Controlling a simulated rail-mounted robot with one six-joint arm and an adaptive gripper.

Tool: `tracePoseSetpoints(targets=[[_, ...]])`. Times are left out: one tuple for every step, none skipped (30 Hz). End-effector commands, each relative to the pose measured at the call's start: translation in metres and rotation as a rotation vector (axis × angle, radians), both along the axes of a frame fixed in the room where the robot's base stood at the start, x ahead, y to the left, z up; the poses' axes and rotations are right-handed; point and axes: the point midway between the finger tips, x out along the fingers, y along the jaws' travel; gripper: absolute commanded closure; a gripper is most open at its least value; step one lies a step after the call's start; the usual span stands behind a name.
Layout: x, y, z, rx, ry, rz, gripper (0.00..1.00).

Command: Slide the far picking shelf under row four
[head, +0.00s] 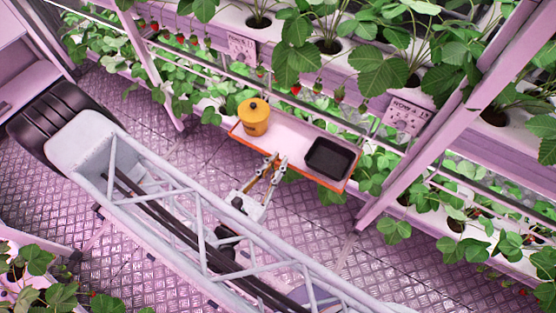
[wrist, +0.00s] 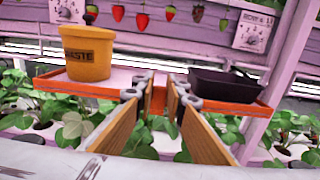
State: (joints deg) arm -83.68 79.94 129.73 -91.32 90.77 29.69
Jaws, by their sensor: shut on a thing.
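The picking shelf (head: 290,143) is a pale tray with an orange rim, set against the front of the plant rack. It carries a yellow pot with a dark knob (head: 254,118) at its left and an empty-looking black tray (head: 328,157) at its right. My gripper (head: 272,167) meets the middle of the shelf's near edge. In the wrist view, the two wooden-looking fingers (wrist: 159,88) close around an orange piece at the middle of the shelf rim (wrist: 236,104). The yellow pot (wrist: 87,54) reads "WASTE"; the black tray (wrist: 224,84) also shows there.
Rack rows (head: 350,80) with strawberry plants and hanging berries run behind and above the shelf. White label plates (head: 402,116) hang on the rack; their text is hard to read. A pink post (head: 450,125) stands right of the shelf. Diamond-plate floor (head: 300,215) is clear in front.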

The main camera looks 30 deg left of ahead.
Motion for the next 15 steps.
tracePoseSetpoints(targets=[[0.0000, -0.0004, -0.0002, -0.001, 0.000, -0.001, 1.00], [0.0001, -0.0004, -0.0002, -0.001, 0.000, -0.001, 1.00], [0.0001, -0.0004, -0.0002, -0.001, 0.000, -0.001, 1.00], [0.0001, -0.0004, -0.0003, -0.001, 0.000, -0.001, 0.88], [0.0001, -0.0004, -0.0003, -0.001, 0.000, -0.001, 0.85], [0.0001, -0.0004, -0.0003, -0.001, 0.000, -0.001, 0.81], [0.0001, -0.0003, -0.0003, -0.001, 0.000, -0.001, 0.79], [0.0001, -0.0003, -0.0003, -0.001, 0.000, -0.001, 0.76], [0.0001, -0.0002, -0.0002, -0.001, 0.000, -0.001, 0.74], [0.0001, -0.0002, -0.0003, -0.001, 0.000, -0.001, 0.74], [0.0001, -0.0002, -0.0002, -0.001, 0.000, -0.001, 0.74], [0.0001, -0.0002, -0.0002, -0.001, 0.000, 0.000, 0.74], [0.0001, -0.0001, -0.0002, -0.001, 0.000, 0.000, 0.74], [0.0001, -0.0001, -0.0002, 0.000, 0.000, 0.000, 0.74], [0.0001, -0.0001, -0.0002, 0.000, 0.000, 0.000, 0.74]])
